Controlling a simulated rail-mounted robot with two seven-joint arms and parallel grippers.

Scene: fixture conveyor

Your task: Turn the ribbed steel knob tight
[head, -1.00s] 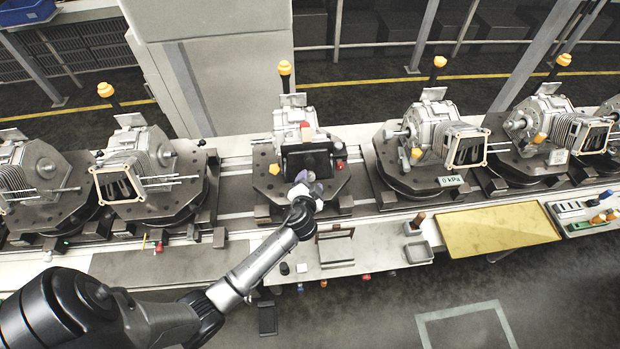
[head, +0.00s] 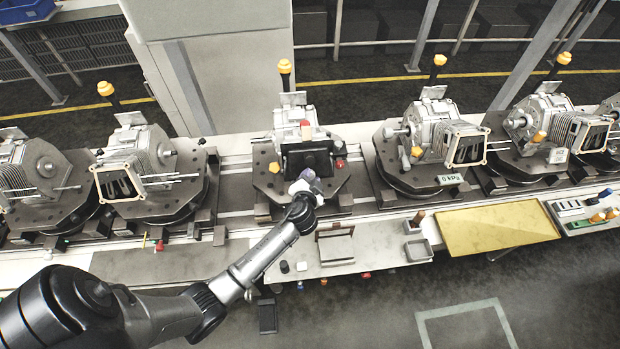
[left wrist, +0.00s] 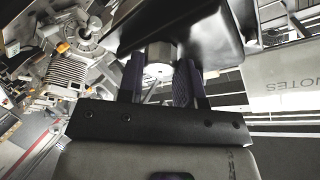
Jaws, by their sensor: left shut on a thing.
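My left gripper (head: 309,178) is at the front of the middle fixture, below its dark box-like part (head: 308,160). In the left wrist view its two dark fingers (left wrist: 160,82) stand on either side of a grey steel knob (left wrist: 160,62), and the gripper is shut on it. The knob sits against the underside of a dark housing (left wrist: 180,28). Its ribs are not clear at this size. In the head view the knob is hidden behind the gripper. My right gripper is in neither view.
A yellow knob (head: 274,167) and a red knob (head: 340,164) flank the gripper on the middle fixture. More machine units on round plates stand left and right along the conveyor. A bench with a small stand (head: 336,246) and a yellow tray (head: 497,229) lies in front.

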